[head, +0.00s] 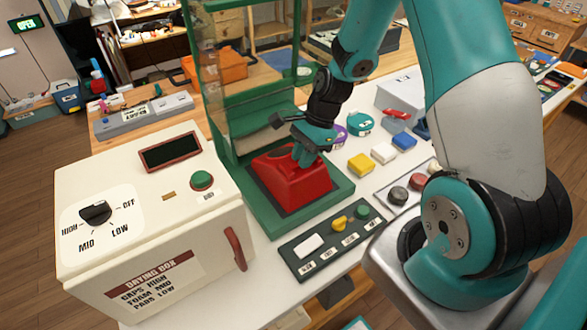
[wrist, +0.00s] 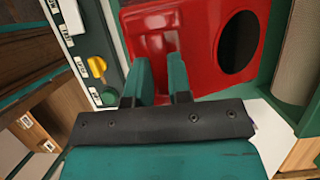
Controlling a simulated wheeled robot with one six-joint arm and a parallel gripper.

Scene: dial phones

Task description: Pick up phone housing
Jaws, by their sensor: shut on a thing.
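The red phone housing (head: 290,182) sits on the floor of the green frame, a stand with an open front. In the wrist view the housing (wrist: 200,30) fills the upper middle and shows a dark round opening at its right. My gripper (head: 306,158) reaches down onto the top of the housing. In the wrist view my gripper's two teal fingers (wrist: 160,75) are close together and shut on a raised part of the housing. The fingertips partly hide the part they grip.
A cream drying box (head: 150,220) stands at the left, close to the green frame (head: 330,200). A dark panel with coloured buttons (head: 325,243) lies in front of the frame. Several coloured parts, including a yellow one (head: 361,163), lie to the right. My arm passes over the right side.

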